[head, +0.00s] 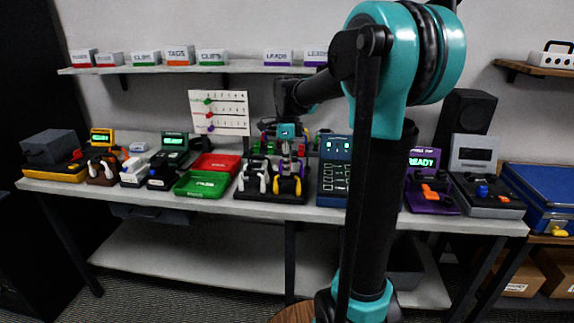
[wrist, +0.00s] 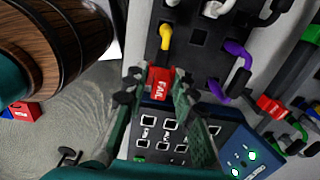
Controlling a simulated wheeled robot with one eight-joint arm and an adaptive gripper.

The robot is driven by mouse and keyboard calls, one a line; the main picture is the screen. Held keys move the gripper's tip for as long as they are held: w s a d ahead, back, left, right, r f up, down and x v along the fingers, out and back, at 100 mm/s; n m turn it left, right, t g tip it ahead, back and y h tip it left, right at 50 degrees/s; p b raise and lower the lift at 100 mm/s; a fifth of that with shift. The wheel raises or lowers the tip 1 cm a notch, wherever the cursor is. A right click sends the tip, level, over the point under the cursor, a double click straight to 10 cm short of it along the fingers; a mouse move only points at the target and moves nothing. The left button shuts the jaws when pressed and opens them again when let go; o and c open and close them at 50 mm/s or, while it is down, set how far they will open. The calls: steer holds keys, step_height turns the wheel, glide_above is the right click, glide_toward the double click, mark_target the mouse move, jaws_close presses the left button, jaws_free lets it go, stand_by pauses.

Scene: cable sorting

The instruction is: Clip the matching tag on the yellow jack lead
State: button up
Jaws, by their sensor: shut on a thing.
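My gripper (wrist: 160,97) is shut on a red tag (wrist: 160,82) marked FAIL in the wrist view. The yellow jack lead (wrist: 165,38) stands at the black rack's (wrist: 198,62) edge, just beyond the tag. The tag lies in line with the lead's dark lower end. I cannot tell whether the tag touches or is clipped around the lead. In the head view my gripper (head: 288,150) points down over the rack, close above the yellow lead (head: 280,186). The tag cannot be made out there.
A purple lead (wrist: 236,55) and a white lead (wrist: 215,9) share the rack. A blue tester panel (wrist: 236,145) stands beside it. A green PASS tray (head: 203,185) and a red tray (head: 217,163) lie left of the rack. Red and green clips stand behind.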

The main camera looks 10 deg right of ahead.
steer(key=shift+f, duration=1)
stand_by(1.1)
steer(key=o, duration=1.4)
steer(key=shift+o, duration=0.2)
steer(key=shift+r, duration=0.1)
steer(key=shift+r, duration=3.9)
